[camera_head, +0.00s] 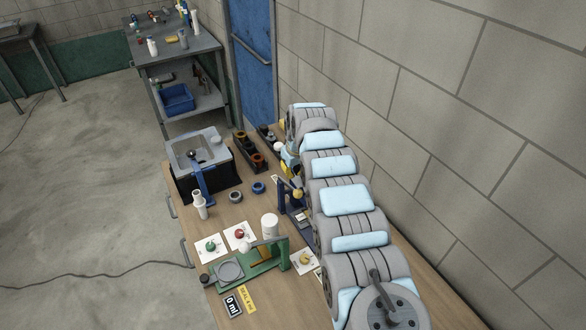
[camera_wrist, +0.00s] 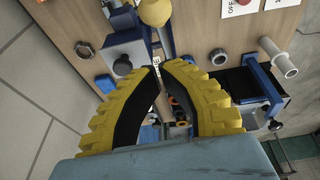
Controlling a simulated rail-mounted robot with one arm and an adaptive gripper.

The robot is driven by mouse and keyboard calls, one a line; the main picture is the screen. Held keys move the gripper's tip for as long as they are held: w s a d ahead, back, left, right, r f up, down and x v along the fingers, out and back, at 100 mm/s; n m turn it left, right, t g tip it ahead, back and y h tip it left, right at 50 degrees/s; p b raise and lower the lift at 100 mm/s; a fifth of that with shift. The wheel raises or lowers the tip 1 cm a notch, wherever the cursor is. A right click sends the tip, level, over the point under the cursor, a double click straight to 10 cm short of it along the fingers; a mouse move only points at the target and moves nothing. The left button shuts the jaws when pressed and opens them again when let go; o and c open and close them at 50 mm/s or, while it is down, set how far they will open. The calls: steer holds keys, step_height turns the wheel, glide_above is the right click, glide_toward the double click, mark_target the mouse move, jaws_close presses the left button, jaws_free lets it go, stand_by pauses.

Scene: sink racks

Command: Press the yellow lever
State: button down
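A yellow ball-shaped knob (camera_wrist: 155,12), likely the end of the yellow lever, shows at the top of the wrist view beside a blue and grey device (camera_wrist: 128,48). In the head view a small yellow knob (camera_head: 298,194) sits on a dark blue stand (camera_head: 296,215) on the bench, close to my arm. My gripper (camera_wrist: 163,76) has yellow ridged fingers with black inner pads. Its tips are together or nearly so, with nothing visible between them, and they are apart from the yellow ball in the picture. In the head view my arm mostly hides the gripper.
A block wall (camera_head: 430,110) runs along the right. Black boxes (camera_head: 250,153) stand behind. Bare wood shows at the front left.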

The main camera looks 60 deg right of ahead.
steer(key=shift+s+a+f+p, duration=0.25)
steer(key=shift+s+f+p, duration=0.1)
steer(key=shift+f, duration=0.3)
steer(key=shift+s+a+f+p, duration=0.25)
steer(key=shift+s+f, duration=0.1)
steer(key=shift+f, duration=0.3)
steer(key=shift+f, duration=0.1)
steer(key=shift+s+f+t+p, duration=0.25)
steer(key=shift+s+t+p, duration=0.05)
steer(key=shift+p, duration=0.55)
